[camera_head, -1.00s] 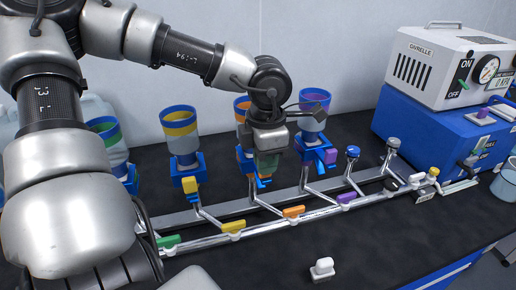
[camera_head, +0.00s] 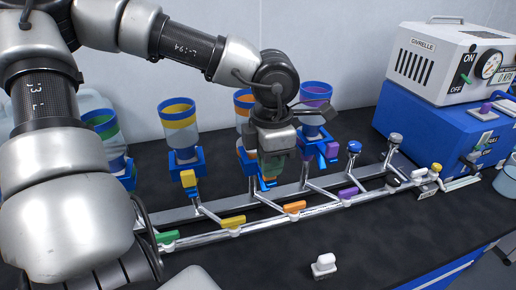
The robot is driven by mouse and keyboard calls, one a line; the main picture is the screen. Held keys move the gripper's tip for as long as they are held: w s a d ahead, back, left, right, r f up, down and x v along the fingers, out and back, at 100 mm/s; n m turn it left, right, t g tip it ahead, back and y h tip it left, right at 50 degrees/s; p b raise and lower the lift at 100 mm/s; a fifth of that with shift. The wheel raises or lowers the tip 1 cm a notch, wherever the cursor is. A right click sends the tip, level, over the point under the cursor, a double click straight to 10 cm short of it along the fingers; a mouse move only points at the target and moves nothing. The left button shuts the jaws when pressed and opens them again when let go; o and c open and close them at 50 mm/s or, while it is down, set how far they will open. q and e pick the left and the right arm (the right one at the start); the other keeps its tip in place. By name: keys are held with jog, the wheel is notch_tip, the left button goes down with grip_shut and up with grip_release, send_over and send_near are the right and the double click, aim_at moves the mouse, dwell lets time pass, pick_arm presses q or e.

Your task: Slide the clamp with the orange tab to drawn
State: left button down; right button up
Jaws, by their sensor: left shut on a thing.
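The cup with the orange band (camera_head: 243,98) stands at the back, partly hidden behind my left arm. Its blue holder (camera_head: 247,160) shows at the left of my left gripper (camera_head: 273,172). The gripper points down in front of this holder and is shut on the orange-tab clamp. A little orange and blue (camera_head: 267,182) shows just below the fingers; the rest of the clamp is hidden. How far the clamp is slid cannot be told.
Neighbouring cups have a yellow tab (camera_head: 188,179) and a purple tab (camera_head: 331,153). A metal rail (camera_head: 260,224) with coloured handles, including an orange handle (camera_head: 294,207), runs in front. A small white-topped piece (camera_head: 324,265) stands on the dark table. A blue unit (camera_head: 430,125) is at right.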

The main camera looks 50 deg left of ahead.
pick_arm(q)
jog(key=shift+s+d+b, duration=0.35)
jog(key=shift+d, duration=0.3)
jog(key=shift+s+d+f+b, duration=0.1)
jog(key=shift+b, duration=0.25)
jog(key=c, duration=0.9)
grip_release()
jog(key=shift+r, duration=0.25)
jog(key=shift+r+p, duration=1.55)
jog(key=shift+r, duration=1.3)
